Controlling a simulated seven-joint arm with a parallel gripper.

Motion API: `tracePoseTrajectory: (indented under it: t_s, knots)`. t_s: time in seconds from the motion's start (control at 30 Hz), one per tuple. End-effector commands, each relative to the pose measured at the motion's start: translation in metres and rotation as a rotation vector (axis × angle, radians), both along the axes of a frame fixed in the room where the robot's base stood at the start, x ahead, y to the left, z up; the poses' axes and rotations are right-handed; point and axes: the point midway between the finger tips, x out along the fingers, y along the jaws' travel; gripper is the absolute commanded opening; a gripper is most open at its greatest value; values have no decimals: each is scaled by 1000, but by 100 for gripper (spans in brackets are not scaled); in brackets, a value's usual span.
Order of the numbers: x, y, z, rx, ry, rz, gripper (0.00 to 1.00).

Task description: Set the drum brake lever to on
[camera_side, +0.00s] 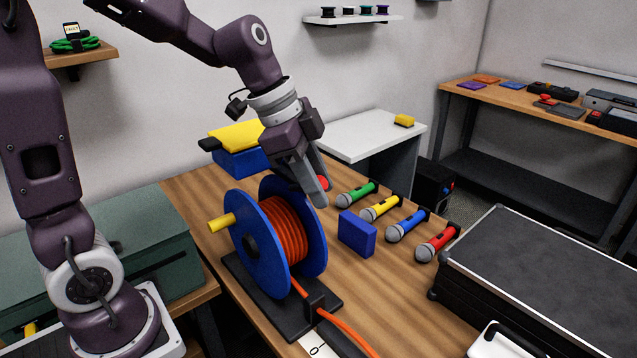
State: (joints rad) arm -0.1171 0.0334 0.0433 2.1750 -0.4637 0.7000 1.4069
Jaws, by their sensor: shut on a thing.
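A cable drum with blue flanges (244,250) and wound orange cable (285,230) stands on a black base on the wooden table. A yellow handle (221,223) sticks out of its left side. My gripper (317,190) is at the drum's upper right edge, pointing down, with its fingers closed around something. A red knob (324,183) shows at the fingers; it looks like the end of the brake lever. The rest of the lever is hidden by the fingers and the flange, so its position cannot be read.
A blue block (357,234) stands right of the drum. Several microphones lie beyond it, among them a green one (357,194) and a red one (437,242). A black case (545,270) is at the right. A blue box with a yellow top (238,150) is behind the drum.

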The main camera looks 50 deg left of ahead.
Motion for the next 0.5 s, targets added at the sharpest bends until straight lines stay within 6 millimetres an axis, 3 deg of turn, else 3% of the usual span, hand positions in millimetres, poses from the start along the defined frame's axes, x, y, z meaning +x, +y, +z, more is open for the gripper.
tracePoseTrajectory:
  t_s: [0.27,0.5]
  knots:
    - [1,3,3,-32,-2,4,0]
    - [1,11,13,-174,-2,7,0]
